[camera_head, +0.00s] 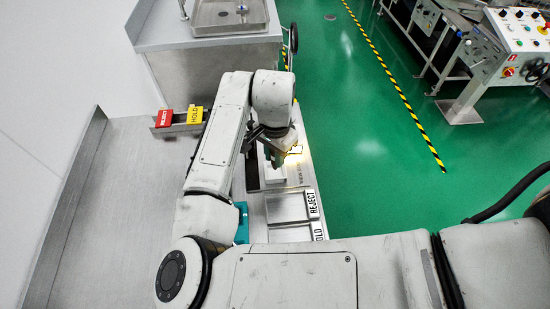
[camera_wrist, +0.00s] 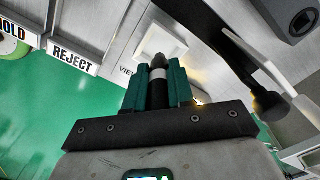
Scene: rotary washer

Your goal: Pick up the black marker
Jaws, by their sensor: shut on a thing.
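In the wrist view, the black marker (camera_wrist: 158,92) stands between the two green fingers of my gripper (camera_wrist: 158,88). It has a dark body, a pale band and a dark grey rounded tip that points away from the wrist. My gripper is shut on it. In the head view, my gripper (camera_head: 279,157) is over the far part of the narrow bench, near a bright light. The marker cannot be made out there.
Metal trays (camera_head: 287,207) labelled REJECT and partly hidden OLD lie on the bench. Red (camera_head: 164,118) and yellow (camera_head: 195,115) blocks sit at left. A steel sink counter (camera_head: 205,40) stands behind. A white square piece (camera_wrist: 161,45) is beyond the marker tip. Green floor is open at right.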

